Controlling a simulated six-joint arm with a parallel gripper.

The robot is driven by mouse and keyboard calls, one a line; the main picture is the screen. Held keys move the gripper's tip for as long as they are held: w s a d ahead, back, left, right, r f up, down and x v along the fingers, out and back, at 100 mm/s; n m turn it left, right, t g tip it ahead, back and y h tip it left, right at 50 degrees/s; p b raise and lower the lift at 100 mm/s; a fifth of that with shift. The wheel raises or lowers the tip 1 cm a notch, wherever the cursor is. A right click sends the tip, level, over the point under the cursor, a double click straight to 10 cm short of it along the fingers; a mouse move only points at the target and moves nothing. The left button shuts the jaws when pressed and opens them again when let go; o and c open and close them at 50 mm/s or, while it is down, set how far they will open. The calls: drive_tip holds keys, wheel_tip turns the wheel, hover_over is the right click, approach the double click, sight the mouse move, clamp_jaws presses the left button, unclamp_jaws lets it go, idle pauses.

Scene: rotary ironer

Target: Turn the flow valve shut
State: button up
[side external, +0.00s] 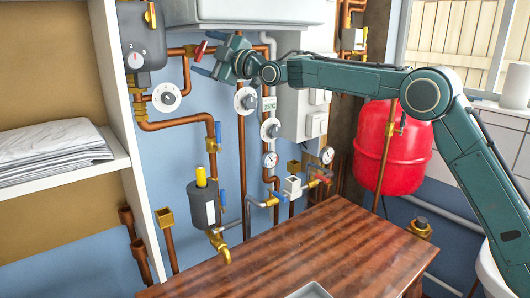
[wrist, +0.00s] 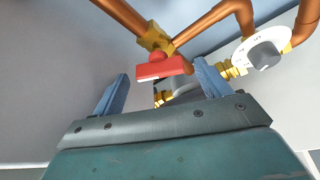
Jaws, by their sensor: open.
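A valve with a red handle (side external: 200,49) sits on the copper pipe just under the white casing. No label shows, so I cannot confirm it is the flow valve. My gripper (side external: 209,54) is open and empty, facing this handle from the right. In the wrist view the red handle (wrist: 161,68) appears between my two blue fingers, nearer the right one, with its brass body (wrist: 153,38) behind. Whether the fingers flank the handle or stop short of it, I cannot tell. The handle lies roughly crosswise in the wrist view.
A white dial with a grey knob (wrist: 264,54) is right of the valve in the wrist view. Copper pipes, gauges and other valves crowd the wall below my gripper. The white casing (side external: 245,12) is close above. A red tank (side external: 391,148) stands behind my arm.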

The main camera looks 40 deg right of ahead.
drive_tip(key=shift+s+d, duration=0.1)
drive_tip(key=shift+s, duration=0.05)
drive_tip(key=v, duration=1.3)
drive_tip(key=shift+s, duration=0.15)
idle(0.3)
drive_tip(key=c, duration=0.9)
drive_tip(key=shift+a+m, duration=0.2)
drive_tip(key=shift+m, duration=0.1)
drive_tip(key=shift+c, duration=0.5)
drive_tip(key=a+r+m+h, duration=0.1)
drive_tip(key=m+h, duration=0.1)
drive_tip(key=m, duration=0.5)
drive_tip(key=a+r+m+h, duration=0.1)
drive_tip(key=a+m+h, duration=0.1)
drive_tip(key=m, duration=0.5)
drive_tip(key=s+a+m+g+h, duration=0.1)
drive_tip(key=m+h, duration=0.2)
drive_tip(key=m, duration=0.4)
drive_tip(key=shift+a+r+m, duration=0.3)
drive_tip(key=shift+a+r, duration=0.1)
